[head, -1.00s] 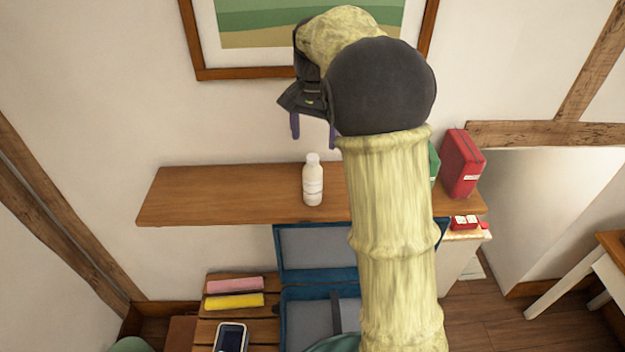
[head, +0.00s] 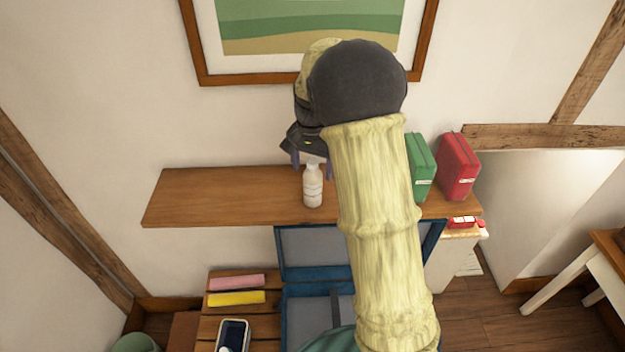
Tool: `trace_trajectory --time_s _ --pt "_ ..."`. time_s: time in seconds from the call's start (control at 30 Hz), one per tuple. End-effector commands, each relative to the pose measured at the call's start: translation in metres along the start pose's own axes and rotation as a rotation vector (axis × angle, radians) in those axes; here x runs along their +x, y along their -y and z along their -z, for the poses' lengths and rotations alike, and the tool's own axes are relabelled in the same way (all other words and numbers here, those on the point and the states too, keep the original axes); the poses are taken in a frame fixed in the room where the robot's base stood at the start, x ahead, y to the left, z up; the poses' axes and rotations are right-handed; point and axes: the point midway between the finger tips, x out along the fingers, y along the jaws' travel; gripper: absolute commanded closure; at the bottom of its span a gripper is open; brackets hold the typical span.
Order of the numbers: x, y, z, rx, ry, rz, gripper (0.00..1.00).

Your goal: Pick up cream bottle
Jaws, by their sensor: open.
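The cream bottle (head: 313,188) is small and whitish and stands upright on the wooden wall shelf (head: 220,197). My gripper (head: 312,164) is open right at the bottle's top, with one purple finger to each side of the cap in the picture. The cap is partly hidden by the gripper. I cannot tell whether the fingers touch the bottle. My arm covers part of the shelf to the right of the bottle.
A green box (head: 421,168) and a red box (head: 459,166) stand on the shelf's right end. The shelf left of the bottle is clear. A framed picture (head: 310,77) hangs above. Below are an open blue suitcase (head: 310,275), pink and yellow rolls (head: 236,298) and a phone-like device (head: 232,336).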

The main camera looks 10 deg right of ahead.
Motion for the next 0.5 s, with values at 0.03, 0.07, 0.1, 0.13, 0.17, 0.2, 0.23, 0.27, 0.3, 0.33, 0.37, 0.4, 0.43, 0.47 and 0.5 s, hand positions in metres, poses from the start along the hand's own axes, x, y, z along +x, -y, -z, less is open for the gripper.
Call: trace_trajectory --time_s 0.03,0.07,0.1,0.13,0.17,0.2,0.23,0.27,0.3,0.33,0.37,0.4,0.43,0.47,0.5 --pt "0.0040 -0.0007 -0.0004 0.000 0.002 -0.002 0.30" --pt "0.0064 -0.0007 -0.0004 0.000 0.002 -0.002 0.30" --pt "0.0084 -0.0007 -0.0004 0.000 0.001 -0.001 0.30" --pt "0.0092 -0.0006 -0.0002 0.000 0.001 -0.001 0.30" --pt "0.0096 -0.0005 -0.0001 0.000 0.000 0.000 0.30" --pt "0.0098 -0.0004 -0.0001 0.000 -0.001 0.000 0.30" --pt "0.0098 -0.0004 0.0000 0.000 -0.001 0.000 0.30" --pt "0.0097 -0.0004 0.0000 0.000 -0.001 0.000 0.30" --pt "0.0097 -0.0004 0.0000 0.000 -0.001 0.000 0.30" --pt "0.0097 -0.0004 0.0000 0.000 -0.001 0.000 0.30" --pt "0.0097 -0.0004 0.0000 0.000 -0.001 0.000 0.30" --pt "0.0096 -0.0004 0.0000 0.000 -0.001 0.000 0.30" --pt "0.0096 -0.0004 0.0000 0.000 -0.001 0.000 0.30" --pt "0.0095 -0.0004 0.0000 0.000 -0.001 0.000 0.30" --pt "0.0095 -0.0004 0.0000 0.000 -0.001 0.000 0.30"
